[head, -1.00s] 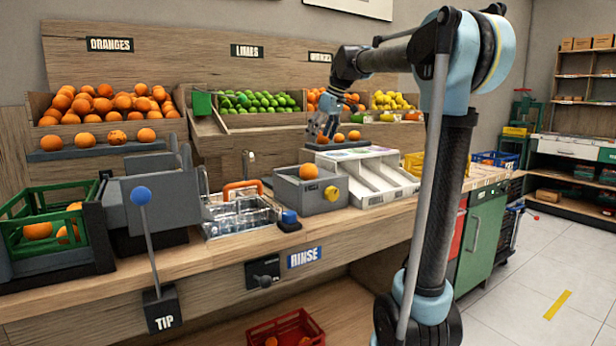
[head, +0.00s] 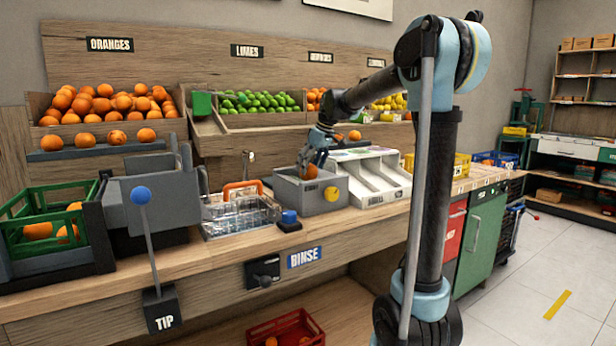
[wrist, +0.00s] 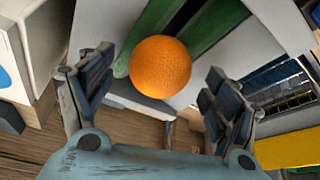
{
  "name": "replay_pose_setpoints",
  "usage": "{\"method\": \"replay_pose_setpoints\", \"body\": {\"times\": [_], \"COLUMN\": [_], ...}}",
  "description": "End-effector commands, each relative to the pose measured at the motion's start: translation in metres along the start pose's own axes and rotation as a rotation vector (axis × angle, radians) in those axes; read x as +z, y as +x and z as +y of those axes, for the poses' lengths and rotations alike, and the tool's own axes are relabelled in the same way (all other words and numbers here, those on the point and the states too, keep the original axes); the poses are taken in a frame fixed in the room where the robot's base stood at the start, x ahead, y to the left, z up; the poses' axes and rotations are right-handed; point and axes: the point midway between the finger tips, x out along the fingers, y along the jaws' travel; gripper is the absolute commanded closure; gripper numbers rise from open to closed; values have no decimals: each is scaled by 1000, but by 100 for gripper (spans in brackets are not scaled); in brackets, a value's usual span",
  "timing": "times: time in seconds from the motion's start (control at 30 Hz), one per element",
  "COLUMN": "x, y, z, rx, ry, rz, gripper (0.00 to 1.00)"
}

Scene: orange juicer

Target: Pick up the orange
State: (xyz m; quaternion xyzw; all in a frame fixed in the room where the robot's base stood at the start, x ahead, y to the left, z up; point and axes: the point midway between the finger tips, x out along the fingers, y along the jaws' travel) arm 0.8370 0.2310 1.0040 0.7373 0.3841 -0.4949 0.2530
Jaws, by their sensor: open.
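The orange (head: 309,171) sits in the top of the grey juicer box (head: 292,192) on the counter, partly hidden by my gripper in the head view. My gripper (head: 307,168) is open and comes down over it from above. In the wrist view the orange (wrist: 160,67) lies between and a little beyond the two open fingers (wrist: 155,95), beside green strips on a pale surface. A gap shows on both sides of it, and I see no finger touching it.
A yellow knob (head: 331,193) is on the box's front and a blue button (head: 289,217) stands beside it. A wire basket in the sink (head: 240,215) is to the left. A white sloped tray (head: 372,178) stands close on the right.

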Motion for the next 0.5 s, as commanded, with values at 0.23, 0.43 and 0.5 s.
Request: {"method": "replay_pose_setpoints", "body": {"times": [0.23, 0.43, 0.5], "x": [0, 0, 0], "y": [14, 14, 14], "z": [0, 0, 0], "rx": [0, 0, 0], "ry": [0, 0, 0], "rz": [0, 0, 0], "gripper": [18, 27, 43]}}
